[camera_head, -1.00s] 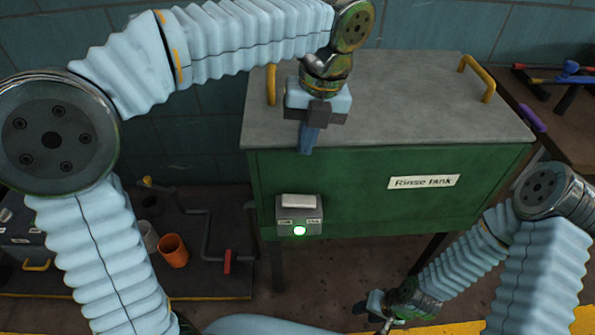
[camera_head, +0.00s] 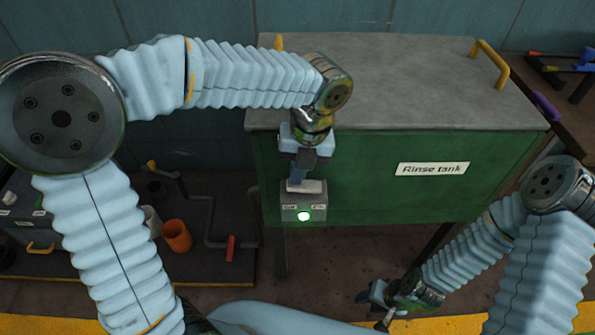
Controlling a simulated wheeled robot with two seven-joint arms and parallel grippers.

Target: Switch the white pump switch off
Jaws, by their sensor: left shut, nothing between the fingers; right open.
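The white pump switch (camera_head: 305,187) is a pale rocker on top of a small grey box (camera_head: 290,213) fixed to the front of the green rinse tank (camera_head: 370,170). A green lamp (camera_head: 304,216) glows on the box's front, between two small labels too small to read. My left gripper (camera_head: 296,182) is shut and empty, pointing down at the left part of the rocker. Its fingertips overlap the rocker's rear edge in the picture; I cannot tell whether they touch it. My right gripper (camera_head: 374,307) is open and empty, low in front of the tank.
The tank's grey lid (camera_head: 400,85) has yellow handles (camera_head: 492,65). At the lower left, an orange cup (camera_head: 177,236) and a pipe with a red valve handle (camera_head: 230,248) stand on a dark tray. A bench with tools (camera_head: 580,90) is at the far right.

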